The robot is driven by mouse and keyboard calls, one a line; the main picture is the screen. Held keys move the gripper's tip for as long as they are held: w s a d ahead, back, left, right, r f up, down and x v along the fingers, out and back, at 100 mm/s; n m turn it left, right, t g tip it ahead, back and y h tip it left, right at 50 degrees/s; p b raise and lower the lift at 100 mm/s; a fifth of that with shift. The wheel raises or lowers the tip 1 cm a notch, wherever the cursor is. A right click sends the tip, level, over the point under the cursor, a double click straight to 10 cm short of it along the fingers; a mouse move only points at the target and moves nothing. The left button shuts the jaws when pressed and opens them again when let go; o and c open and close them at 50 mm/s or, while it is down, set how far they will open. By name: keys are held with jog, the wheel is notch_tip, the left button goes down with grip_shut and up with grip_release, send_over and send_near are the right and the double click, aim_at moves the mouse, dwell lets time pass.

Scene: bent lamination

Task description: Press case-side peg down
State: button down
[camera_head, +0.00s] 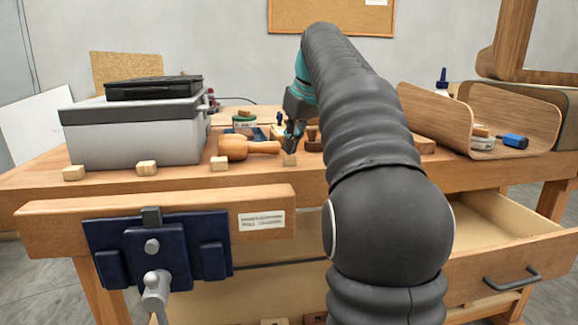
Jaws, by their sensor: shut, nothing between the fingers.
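One peg (73,173) is at the far left, and another peg (146,168) is in front of the grey case (130,142). A third peg (219,163) is just left of the mallet. A peg (290,160) at the right end of the row is directly below my gripper (291,149). My gripper is shut, empty and pointing down. I cannot tell whether its tips touch that peg. My arm hides the bench to the right.
A wooden mallet (235,148) lies left of my gripper. A blue vise (155,245) is on the bench front. A curved wooden shell (435,115) stands at the right, with a blue-handled item (515,140) in it. A drawer (520,262) is pulled out at right.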

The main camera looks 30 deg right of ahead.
jog(key=shift+f+b, duration=1)
jog(key=shift+f, duration=0.5)
jog(key=shift+r, duration=0.1)
jog(key=shift+r+p, duration=2.9)
jog(key=shift+p, duration=0.15)
jog(key=shift+r, duration=1.1)
